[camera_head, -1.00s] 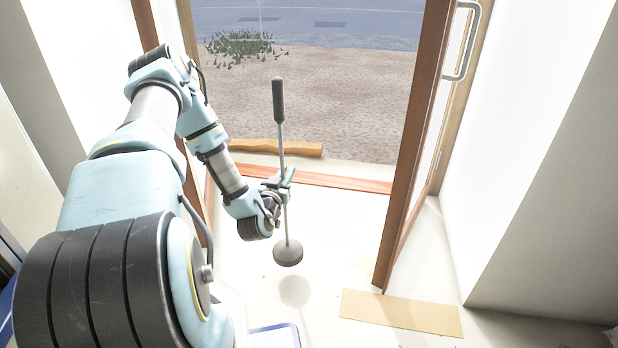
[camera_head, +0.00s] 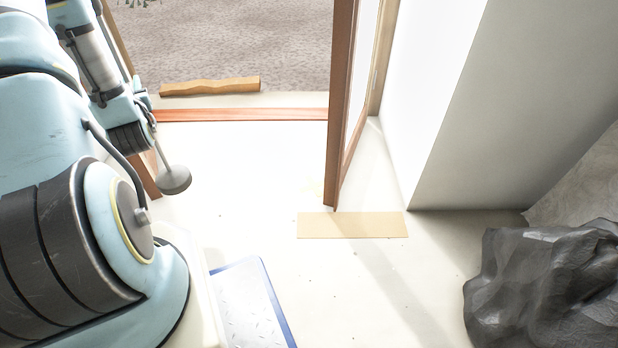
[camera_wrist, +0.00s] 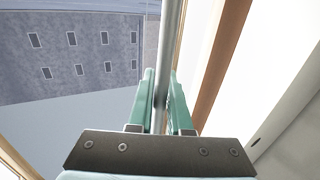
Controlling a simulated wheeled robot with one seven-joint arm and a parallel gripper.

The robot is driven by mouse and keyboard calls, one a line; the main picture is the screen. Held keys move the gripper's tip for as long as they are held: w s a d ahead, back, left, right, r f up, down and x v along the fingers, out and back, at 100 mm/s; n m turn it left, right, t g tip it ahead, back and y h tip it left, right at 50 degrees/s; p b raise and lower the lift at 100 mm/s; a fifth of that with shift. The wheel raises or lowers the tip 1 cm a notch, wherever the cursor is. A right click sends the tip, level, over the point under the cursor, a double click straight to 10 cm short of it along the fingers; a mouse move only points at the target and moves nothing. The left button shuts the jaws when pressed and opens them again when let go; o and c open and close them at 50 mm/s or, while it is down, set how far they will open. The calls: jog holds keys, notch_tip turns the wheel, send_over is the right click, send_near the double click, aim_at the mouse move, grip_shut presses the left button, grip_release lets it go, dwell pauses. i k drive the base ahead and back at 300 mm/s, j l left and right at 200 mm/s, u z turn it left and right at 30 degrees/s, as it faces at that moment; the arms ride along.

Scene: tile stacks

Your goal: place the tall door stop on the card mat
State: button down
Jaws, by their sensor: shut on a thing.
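The tall door stop has a round grey base (camera_head: 174,180) that shows at the left in the head view, hanging above the floor. Its upper rod is hidden there behind my arm. In the wrist view its grey rod (camera_wrist: 168,50) stands between the green fingers of my gripper (camera_wrist: 164,100), which is shut on it. The card mat (camera_head: 353,225) is a flat tan rectangle on the floor by the foot of the open door. It lies to the right of the door stop's base, and its surface is bare.
The open door (camera_head: 340,110) stands at the mat's back edge. A white wall block (camera_head: 450,120) is behind right. A dark rock-like lump (camera_head: 545,285) sits at the lower right. A wooden strip (camera_head: 210,87) lies outside the doorway.

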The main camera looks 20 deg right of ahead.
aim_at(380, 224)
jog(key=k+l, duration=0.1)
jog(key=k, duration=0.4)
jog(key=k+l, duration=0.1)
jog(key=k, duration=0.4)
jog(key=l, duration=0.2)
jog(key=i+l, duration=0.2)
